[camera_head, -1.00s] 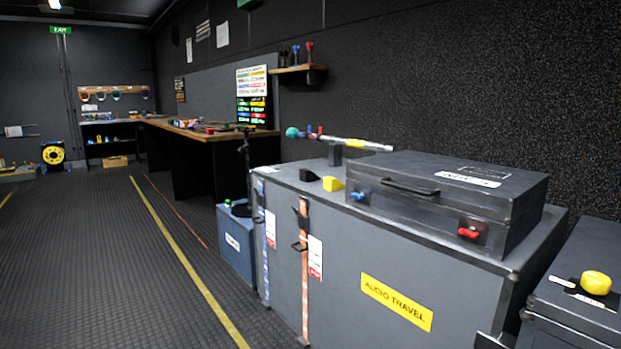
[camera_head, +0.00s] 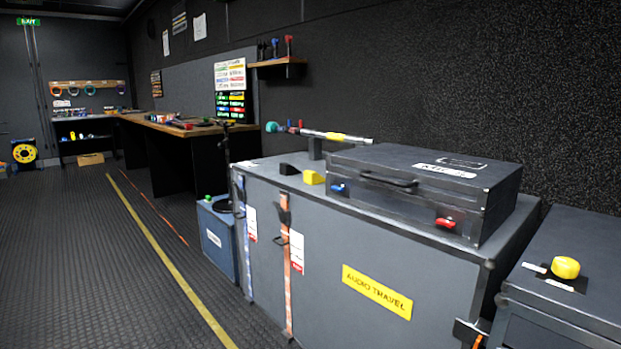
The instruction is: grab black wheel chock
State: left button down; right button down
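A small black wheel chock (camera_head: 289,169) sits on top of the large grey flight case (camera_head: 262,178), toward its left end. A yellow chock (camera_head: 313,177) sits just to its right, close beside it. The black chock looks unobstructed from here. Neither of my grippers can be made out for certain; a dark piece at the bottom right edge is too cut off to identify.
A black hard case (camera_head: 465,182) with blue and red latches covers the right part of the flight case top. A boom with a mic stands behind. A blue box (camera_head: 217,240) stands on the floor at left. A yellow knob (camera_head: 565,267) sits on the right case.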

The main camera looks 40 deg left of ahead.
aim_at(286, 169)
jog(key=i+j, duration=0.1)
jog(key=j, duration=0.4)
jog(key=i+j, duration=0.1)
jog(key=j, duration=0.4)
jog(key=i+j+z, duration=0.1)
jog(key=j, duration=0.35)
jog(key=i+j, duration=0.1)
jog(key=j, duration=0.4)
